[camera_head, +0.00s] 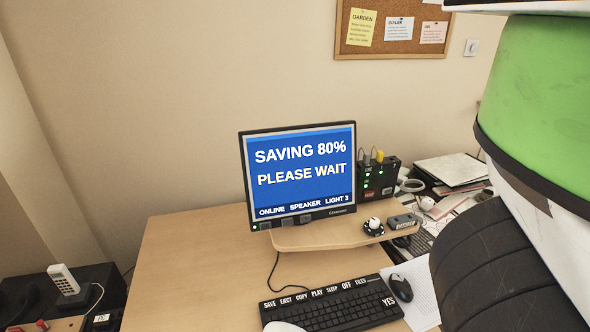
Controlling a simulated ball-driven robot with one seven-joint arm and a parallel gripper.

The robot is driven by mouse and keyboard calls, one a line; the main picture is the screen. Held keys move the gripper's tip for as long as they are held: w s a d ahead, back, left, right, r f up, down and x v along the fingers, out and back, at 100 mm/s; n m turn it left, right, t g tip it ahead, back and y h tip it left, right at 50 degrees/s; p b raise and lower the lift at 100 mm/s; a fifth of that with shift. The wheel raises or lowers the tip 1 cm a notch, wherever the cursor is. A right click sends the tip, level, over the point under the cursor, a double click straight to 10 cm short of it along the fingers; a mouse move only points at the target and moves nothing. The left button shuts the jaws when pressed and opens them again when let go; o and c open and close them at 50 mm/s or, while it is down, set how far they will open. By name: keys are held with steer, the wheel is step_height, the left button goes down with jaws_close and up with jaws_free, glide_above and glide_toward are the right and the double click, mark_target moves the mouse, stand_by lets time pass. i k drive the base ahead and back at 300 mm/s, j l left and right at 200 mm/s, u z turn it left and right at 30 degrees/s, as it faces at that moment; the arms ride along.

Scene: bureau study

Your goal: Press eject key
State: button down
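A black keyboard (335,308) lies on the desk below the monitor. White labels along its back edge read save, eject, copy, play, sleep, off and files, with yes at the right end. The eject key's label (293,299) is second from the left. The monitor (300,172) shows "Saving 80% Please wait" on blue, with online, speaker and light 3 below. My gripper's fingers cannot be made out. My arm fills the right side. A white rounded shape (283,327) at the bottom edge covers the keyboard's front left; I cannot tell what it is.
A wooden shelf (318,236) sits under the monitor. A black box with lights and plugs (378,178) stands right of it. A black mouse (401,288) lies right of the keyboard. Papers and cables clutter the back right. The desk left of the keyboard (190,270) is clear.

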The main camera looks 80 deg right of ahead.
mark_target(286, 301)
steer(key=z, duration=1.55)
steer(key=k+l+u, duration=0.2)
steer(key=k, duration=0.15)
steer(key=k+l+u, duration=0.2)
steer(key=k, duration=0.2)
